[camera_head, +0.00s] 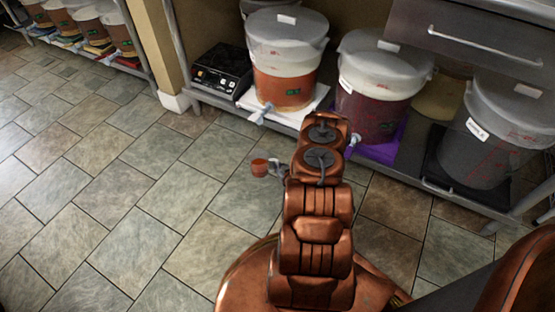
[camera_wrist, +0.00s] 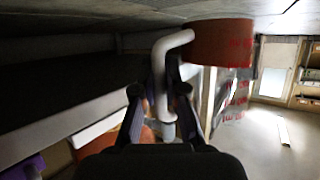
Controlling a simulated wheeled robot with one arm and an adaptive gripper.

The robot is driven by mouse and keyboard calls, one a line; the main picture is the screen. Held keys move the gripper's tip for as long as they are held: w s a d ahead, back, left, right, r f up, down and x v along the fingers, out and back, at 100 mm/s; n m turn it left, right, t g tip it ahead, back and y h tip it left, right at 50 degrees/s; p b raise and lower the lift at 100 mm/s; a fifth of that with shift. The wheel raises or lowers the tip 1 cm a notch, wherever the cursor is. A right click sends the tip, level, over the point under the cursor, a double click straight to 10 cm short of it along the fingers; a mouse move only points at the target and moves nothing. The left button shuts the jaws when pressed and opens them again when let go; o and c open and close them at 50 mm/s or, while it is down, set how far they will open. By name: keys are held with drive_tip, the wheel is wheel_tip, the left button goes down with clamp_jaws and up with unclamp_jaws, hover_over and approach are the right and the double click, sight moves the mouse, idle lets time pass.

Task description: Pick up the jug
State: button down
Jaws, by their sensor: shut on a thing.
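The jug is a clear vessel with red markings and an orange-brown band; in the wrist view, its orange-brown part (camera_wrist: 220,42) is at the upper middle. Its pale handle (camera_wrist: 162,75) runs down between the fingers of my gripper (camera_wrist: 160,98), which is shut on it. In the head view, the jug (camera_head: 259,167) is small and orange-brown in front of the tiled floor, just left of my gripper (camera_head: 280,171). My arm partly hides the gripper there. I cannot tell from these frames how high the jug is.
Large lidded buckets (camera_head: 284,65), (camera_head: 378,85), (camera_head: 494,130) stand on a low shelf at the back right. A black scale (camera_head: 222,70) sits left of them. More buckets (camera_head: 88,22) stand at the far left. The tiled floor (camera_head: 100,170) at left is clear.

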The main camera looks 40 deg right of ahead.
drive_tip(key=shift+s+a+r+p, duration=0.2)
drive_tip(key=shift+s+a+p, duration=0.45)
drive_tip(key=shift+s+a, duration=0.9)
drive_tip(key=c, duration=1.8)
unclamp_jaws()
clamp_jaws()
